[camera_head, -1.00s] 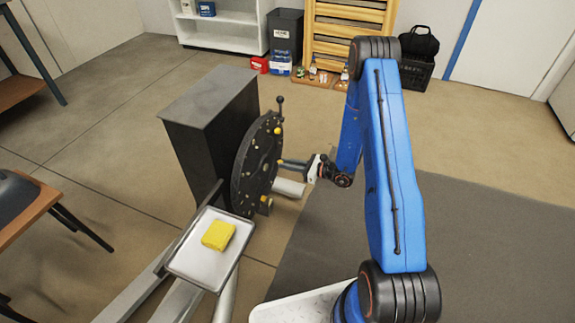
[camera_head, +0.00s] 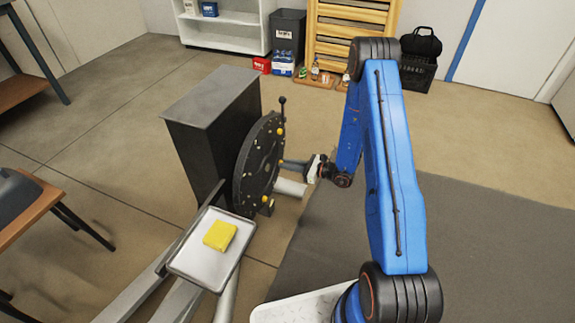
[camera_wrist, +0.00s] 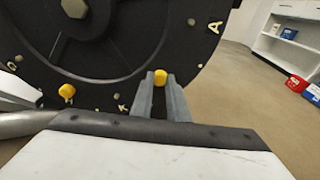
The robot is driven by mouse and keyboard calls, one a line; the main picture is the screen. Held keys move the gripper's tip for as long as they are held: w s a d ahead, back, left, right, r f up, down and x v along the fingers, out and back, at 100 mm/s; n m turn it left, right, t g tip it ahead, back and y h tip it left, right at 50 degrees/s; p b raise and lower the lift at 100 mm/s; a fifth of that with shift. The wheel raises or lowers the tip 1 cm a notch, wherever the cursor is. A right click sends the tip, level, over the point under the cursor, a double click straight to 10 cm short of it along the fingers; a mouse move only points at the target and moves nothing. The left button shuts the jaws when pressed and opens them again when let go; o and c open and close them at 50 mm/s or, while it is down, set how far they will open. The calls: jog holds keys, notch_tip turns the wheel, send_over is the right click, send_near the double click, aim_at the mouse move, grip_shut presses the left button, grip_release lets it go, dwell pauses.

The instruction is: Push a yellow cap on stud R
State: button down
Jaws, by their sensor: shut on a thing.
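The dark disc (camera_head: 257,165) stands upright on the side of a dark cabinet, with studs and raised letters around its rim. My gripper (camera_head: 283,162) is at the disc's right-hand face. In the wrist view my gripper (camera_wrist: 161,82) is shut on a yellow cap (camera_wrist: 160,76), held between the fingertips at the disc's rim. I cannot tell whether this cap is seated on a stud. Another yellow cap (camera_wrist: 67,91) sits on the rim to the left. The letter A (camera_wrist: 216,27) is readable to the upper right; the letters near the gripper are too small to read surely, so stud R is uncertain.
A metal tray (camera_head: 190,263) with a yellow block (camera_head: 219,236) on it stands in front of the cabinet (camera_head: 207,118). A lever with a dark knob (camera_head: 281,100) rises at the disc's top. A pale cylinder (camera_head: 290,187) sticks out below my gripper. Open floor lies to the right.

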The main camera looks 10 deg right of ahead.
jog(key=c, duration=1.6)
grip_release()
jog(key=shift+d, duration=0.1)
jog(key=v, duration=1.7)
jog(key=shift+s, duration=0.1)
jog(key=shift+r, duration=0.1)
